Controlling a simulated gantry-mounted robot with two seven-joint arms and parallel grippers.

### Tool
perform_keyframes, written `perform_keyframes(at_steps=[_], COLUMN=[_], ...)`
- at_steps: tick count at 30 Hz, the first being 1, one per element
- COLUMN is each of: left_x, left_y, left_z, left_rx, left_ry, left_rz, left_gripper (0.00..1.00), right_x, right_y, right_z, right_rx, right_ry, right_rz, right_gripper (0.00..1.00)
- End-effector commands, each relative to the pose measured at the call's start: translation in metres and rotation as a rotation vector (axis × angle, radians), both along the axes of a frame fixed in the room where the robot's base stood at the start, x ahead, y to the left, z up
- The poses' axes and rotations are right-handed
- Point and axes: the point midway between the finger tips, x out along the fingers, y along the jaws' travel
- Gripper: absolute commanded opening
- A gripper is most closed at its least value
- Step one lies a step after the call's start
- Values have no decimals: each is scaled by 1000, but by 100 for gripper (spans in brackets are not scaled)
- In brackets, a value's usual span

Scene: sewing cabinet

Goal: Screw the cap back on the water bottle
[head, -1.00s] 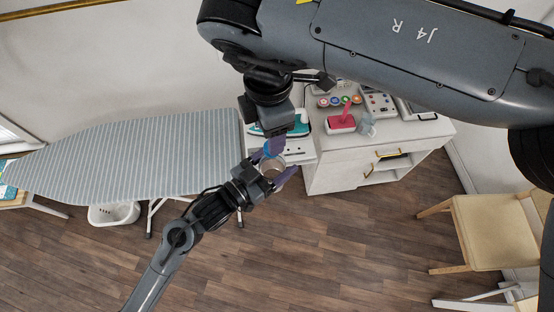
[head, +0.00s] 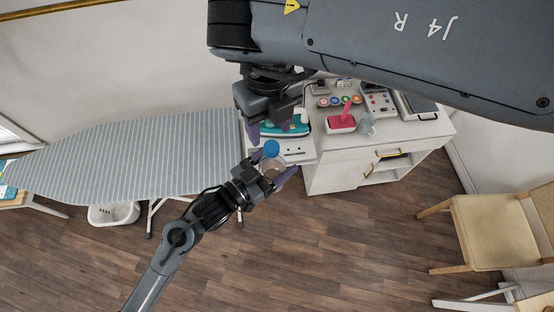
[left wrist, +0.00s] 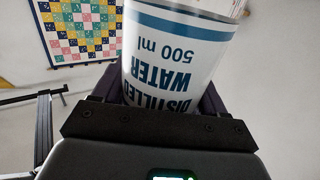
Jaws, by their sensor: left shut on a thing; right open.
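The water bottle (head: 274,164) is held by my left gripper (head: 272,174), with its purple fingers on either side of it. In the left wrist view the bottle (left wrist: 185,50) fills the jaws, its white label reading "DISTILLED WATER 500 ml" upside down. The blue cap (head: 271,149) sits at the bottle's top end in the head view; I cannot tell whether it is fully threaded. My right gripper (head: 278,128) is open, above and apart from the cap, with its purple fingers spread. The cap is out of sight in the left wrist view.
Behind the grippers is a white cabinet (head: 335,178) with a teal iron (head: 293,127), a pink item (head: 342,122) and several small objects on top. A striped ironing board (head: 130,155) lies to the left. A wooden chair (head: 490,232) stands at the right. The floor in front is clear.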

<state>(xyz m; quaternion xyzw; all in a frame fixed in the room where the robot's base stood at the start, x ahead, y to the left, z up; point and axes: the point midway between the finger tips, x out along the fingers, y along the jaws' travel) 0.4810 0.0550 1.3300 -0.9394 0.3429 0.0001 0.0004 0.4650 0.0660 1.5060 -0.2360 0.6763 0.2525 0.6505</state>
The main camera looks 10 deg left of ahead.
Motion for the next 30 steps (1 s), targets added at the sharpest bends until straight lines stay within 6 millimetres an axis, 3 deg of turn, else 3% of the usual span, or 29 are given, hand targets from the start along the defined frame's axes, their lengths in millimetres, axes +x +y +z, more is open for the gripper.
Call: perform_keyframes(at_steps=[6,17,23,30], left_x=[0,0,0,0], left_y=[0,0,0,0], left_z=[1,1,1,1], left_rx=[-1,-1,-1,-1], left_ry=[-2,-2,-2,-2], left_rz=[0,0,0,0], left_gripper=[0,0,0,0], right_x=[4,4,4,4], right_y=[-2,-2,-2,-2], right_z=[15,15,2,-30], right_rx=[-10,-9,-10,-11], right_ry=[-42,-43,-41,-41], right_rz=[-6,-8,-6,-7], right_gripper=[55,55,55,55])
